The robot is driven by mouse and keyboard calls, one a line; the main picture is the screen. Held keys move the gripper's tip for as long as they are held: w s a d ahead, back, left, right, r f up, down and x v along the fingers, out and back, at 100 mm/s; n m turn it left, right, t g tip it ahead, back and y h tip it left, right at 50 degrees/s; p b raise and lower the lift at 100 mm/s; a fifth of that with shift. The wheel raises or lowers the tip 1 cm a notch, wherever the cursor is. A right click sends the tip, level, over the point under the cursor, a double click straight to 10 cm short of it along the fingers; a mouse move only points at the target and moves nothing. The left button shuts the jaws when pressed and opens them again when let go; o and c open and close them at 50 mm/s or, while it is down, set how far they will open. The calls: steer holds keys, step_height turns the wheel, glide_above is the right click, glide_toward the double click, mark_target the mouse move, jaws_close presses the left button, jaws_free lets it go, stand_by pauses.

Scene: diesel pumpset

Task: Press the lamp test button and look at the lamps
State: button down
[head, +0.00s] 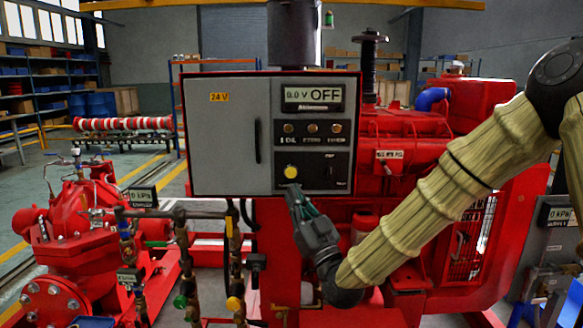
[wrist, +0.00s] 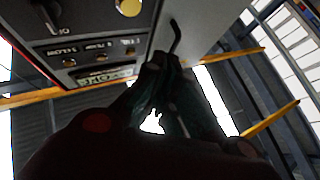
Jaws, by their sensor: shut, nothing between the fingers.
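The grey control panel (head: 265,133) has a display (head: 313,98) reading "0.0 V OFF". Below it is a row of three small round lamps (head: 312,128), dull amber-brown, with labels too small to read surely. A yellow round button (head: 291,172) sits at the panel's lower part, beside a dark switch (head: 329,171). My gripper (head: 292,188) is shut and empty, its tips just below the yellow button; I cannot tell whether they touch the panel. In the wrist view the fingertips (wrist: 160,62) point at the panel's underside region, with the yellow button (wrist: 129,7) at the top edge.
A black door handle (head: 257,141) is on the panel's left door. Pipes with valves (head: 180,213) stand below left, beside a red pump (head: 80,235). The red engine (head: 410,150) is behind my arm. Open floor lies at far left.

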mark_target(294, 175)
step_height(294, 175, up, 2)
steer(key=shift+s+r+t, duration=0.15)
steer(key=shift+r+t, duration=0.05)
steer(key=shift+t, duration=0.1)
steer(key=shift+w+p, duration=0.4)
steer(key=shift+w, duration=4)
steer(key=shift+w, duration=0.2)
steer(key=shift+w, duration=0.25)
